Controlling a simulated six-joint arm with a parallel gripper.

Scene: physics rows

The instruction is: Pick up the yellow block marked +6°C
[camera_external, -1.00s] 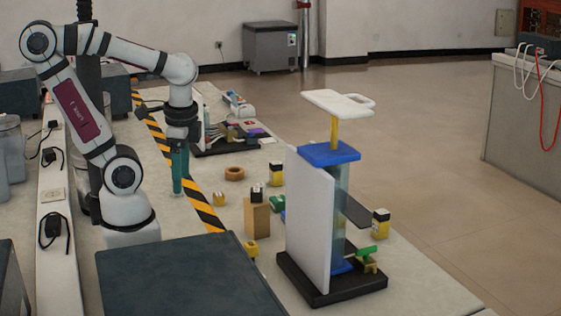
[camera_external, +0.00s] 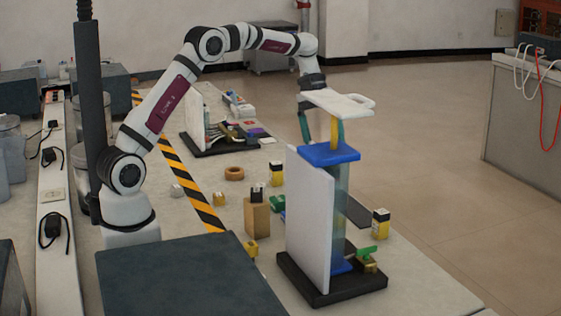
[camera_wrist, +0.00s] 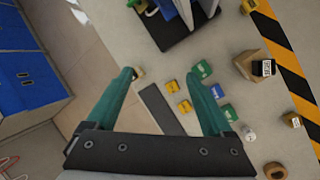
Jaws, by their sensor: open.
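Several yellow blocks are in view, and no marking is legible, so I cannot tell which reads +6°C. In the external view a yellow block with a black-and-white top (camera_external: 380,223) stands near the right table edge. Another yellow block (camera_external: 276,174) stands behind the wooden block. Small yellow blocks (camera_wrist: 171,86) and (camera_wrist: 184,106) lie between the fingers in the wrist view, below the gripper. A small block (camera_wrist: 138,73) shows beside the left fingertip. My gripper (camera_external: 306,138) is open and empty, high above the table; its teal fingers also show in the wrist view (camera_wrist: 162,75).
A stand with a blue top plate (camera_external: 330,153), white panel (camera_external: 308,220) and black base rises at the front. A wooden block (camera_external: 257,219) carries a black-and-white-topped item.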

